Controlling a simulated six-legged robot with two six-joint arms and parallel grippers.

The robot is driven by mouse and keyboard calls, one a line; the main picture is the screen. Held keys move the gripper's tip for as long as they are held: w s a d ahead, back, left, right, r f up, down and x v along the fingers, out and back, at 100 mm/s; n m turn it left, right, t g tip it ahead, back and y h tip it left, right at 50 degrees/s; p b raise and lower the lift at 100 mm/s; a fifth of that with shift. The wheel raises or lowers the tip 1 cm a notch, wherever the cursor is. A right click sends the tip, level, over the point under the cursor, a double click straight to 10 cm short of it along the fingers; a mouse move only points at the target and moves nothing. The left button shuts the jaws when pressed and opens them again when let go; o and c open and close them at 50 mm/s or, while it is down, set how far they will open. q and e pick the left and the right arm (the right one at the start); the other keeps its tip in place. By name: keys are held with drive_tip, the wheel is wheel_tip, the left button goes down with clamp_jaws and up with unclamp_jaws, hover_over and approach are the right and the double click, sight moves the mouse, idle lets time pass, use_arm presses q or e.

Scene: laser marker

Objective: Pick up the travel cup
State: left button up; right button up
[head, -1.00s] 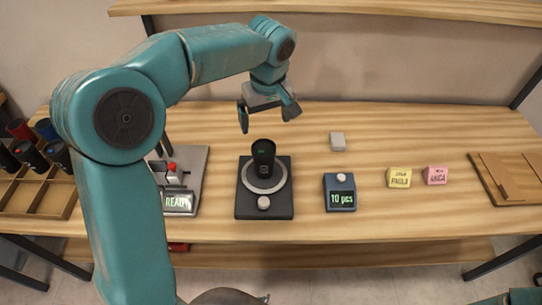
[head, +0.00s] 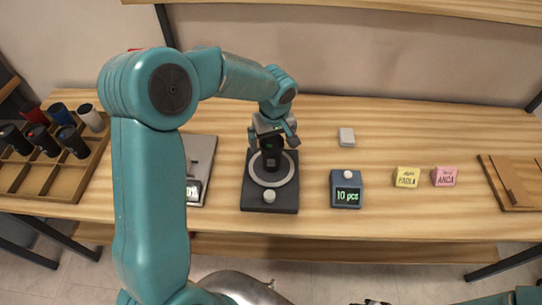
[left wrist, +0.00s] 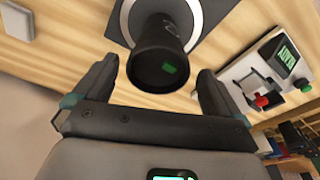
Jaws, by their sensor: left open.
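The travel cup (head: 271,160) is black and stands upright on the round plate of a dark square device (head: 285,203). In the left wrist view the cup (left wrist: 158,60) shows with a small green mark on its near end. My left gripper (head: 272,138) is open at the upper part of the cup. In the left wrist view its two fingers (left wrist: 155,82) lie on either side of the cup, with gaps between them and it.
A wooden rack (head: 50,190) with several cups stands at the left. A grey machine (head: 203,155) is partly behind my left arm. To the right are a counter reading "10 pcs" (head: 346,197), a small grey block (head: 346,137), a yellow block (head: 406,178), a pink block (head: 444,176) and a wooden tray (head: 497,190).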

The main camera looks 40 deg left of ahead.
sight(271, 143)
use_arm(q)
drive_tip(key=f, duration=0.3)
drive_tip(key=shift+w+a+f+p, duration=0.15)
drive_tip(key=shift+w+f+p, duration=0.15)
drive_tip(key=shift+f, duration=0.1)
drive_tip(key=shift+s, duration=0.15)
drive_tip(key=shift+c, duration=0.7)
drive_tip(key=c, duration=0.6)
drive_tip(key=shift+o, duration=0.2)
drive_tip(key=shift+r, duration=0.15)
